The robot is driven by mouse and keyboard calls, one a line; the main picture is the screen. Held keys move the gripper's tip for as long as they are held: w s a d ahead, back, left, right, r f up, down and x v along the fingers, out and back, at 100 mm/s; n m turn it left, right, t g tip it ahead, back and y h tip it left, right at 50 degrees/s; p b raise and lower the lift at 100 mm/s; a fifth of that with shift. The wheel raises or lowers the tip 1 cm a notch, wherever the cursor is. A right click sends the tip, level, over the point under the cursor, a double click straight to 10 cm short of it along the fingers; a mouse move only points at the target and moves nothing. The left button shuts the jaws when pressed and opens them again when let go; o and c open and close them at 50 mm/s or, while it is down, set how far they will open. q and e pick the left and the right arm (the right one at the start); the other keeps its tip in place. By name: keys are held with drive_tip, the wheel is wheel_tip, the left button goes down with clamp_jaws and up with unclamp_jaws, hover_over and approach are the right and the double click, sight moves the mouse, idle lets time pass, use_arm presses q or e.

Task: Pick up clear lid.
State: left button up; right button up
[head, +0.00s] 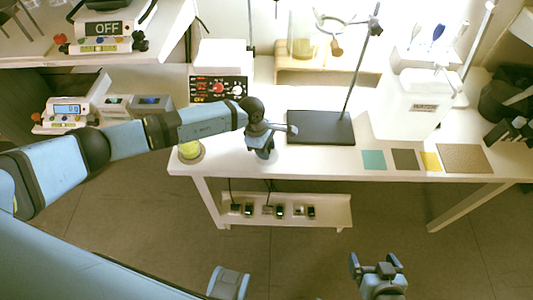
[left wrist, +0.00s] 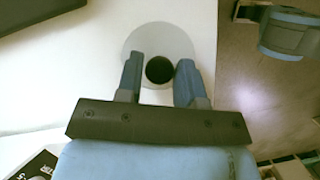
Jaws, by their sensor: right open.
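The clear lid (left wrist: 160,36) is a pale, see-through disc with a dark round knob (left wrist: 160,70) at its middle in the left wrist view. My right gripper (head: 375,263) is open and empty, in front of the table.
A yellow-green round container (head: 190,150) stands left of the left gripper. A stand with a dark base (head: 322,128) is close behind to the right. Teal, dark and yellow squares (head: 374,160) lie further right. A low shelf (head: 340,208) with small items is under the table.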

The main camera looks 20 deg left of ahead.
use_arm(q)
drive_tip(key=c, duration=0.4)
drive_tip(key=shift+r, duration=0.1)
